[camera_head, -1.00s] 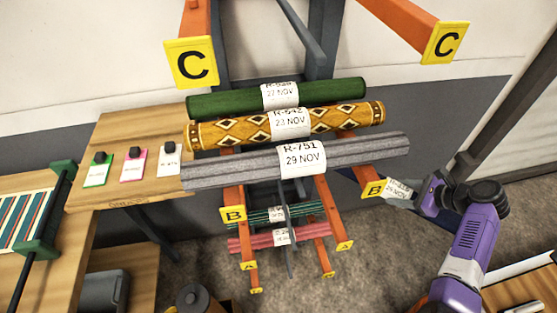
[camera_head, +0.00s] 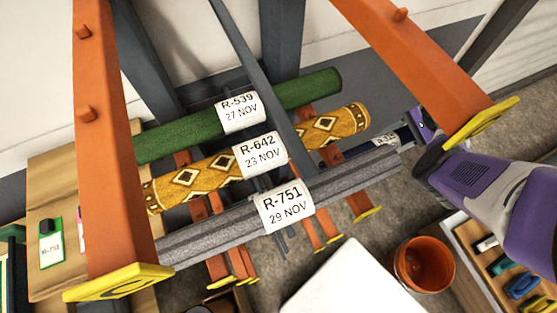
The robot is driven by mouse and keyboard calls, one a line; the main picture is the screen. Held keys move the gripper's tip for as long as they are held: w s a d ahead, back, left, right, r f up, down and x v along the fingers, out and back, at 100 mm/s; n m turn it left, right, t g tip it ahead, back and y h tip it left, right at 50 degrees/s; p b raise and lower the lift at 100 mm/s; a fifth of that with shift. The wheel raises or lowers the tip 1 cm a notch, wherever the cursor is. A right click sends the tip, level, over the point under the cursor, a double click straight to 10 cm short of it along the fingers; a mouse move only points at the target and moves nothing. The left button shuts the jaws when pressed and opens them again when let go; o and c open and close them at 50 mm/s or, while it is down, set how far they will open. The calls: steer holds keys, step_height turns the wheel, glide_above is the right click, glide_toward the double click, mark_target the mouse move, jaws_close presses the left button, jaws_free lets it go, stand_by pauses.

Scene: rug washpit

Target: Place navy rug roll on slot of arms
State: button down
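A dark navy rug roll (camera_head: 352,151) with a white label shows partly at centre right, behind the grey roll's right end. The rest of it is hidden. My gripper (camera_head: 422,128) is at its right end and appears shut on it, though the fingers are mostly hidden. The upper pair of orange arms, the left arm (camera_head: 108,150) and the right arm (camera_head: 412,55), end in yellow plates. Small orange pegs divide them into slots, and no roll lies on their visible lengths. The navy roll is between the two arms in the picture, nearer the right one.
Green (camera_head: 300,92), patterned mustard (camera_head: 205,178) and grey (camera_head: 225,225) rolls lie on lower arms. A dark upright (camera_head: 262,70) stands between the upper arms. An orange pot (camera_head: 422,262), a white panel (camera_head: 355,285) and a wooden tray (camera_head: 470,240) are lower right.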

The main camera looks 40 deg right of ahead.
steer(key=w+a+b, duration=0.4)
steer(key=w+a, duration=0.3)
steer(key=a, duration=0.5)
steer(key=w+a+f+b, duration=0.1)
steer(key=w+a+b, duration=0.4)
steer(key=a, duration=0.7)
steer(key=w+a+b, duration=0.4)
steer(key=w+a, duration=0.5)
steer(key=a, duration=0.3)
steer(key=shift+w+a+f+b, duration=0.15)
steer(key=shift+w+f+b, duration=0.15)
steer(key=shift+b, duration=0.1)
steer(key=shift+r, duration=0.1)
steer(key=c, duration=0.6)
jaws_free()
steer(key=shift+o, duration=0.2)
steer(key=shift+s, duration=0.1)
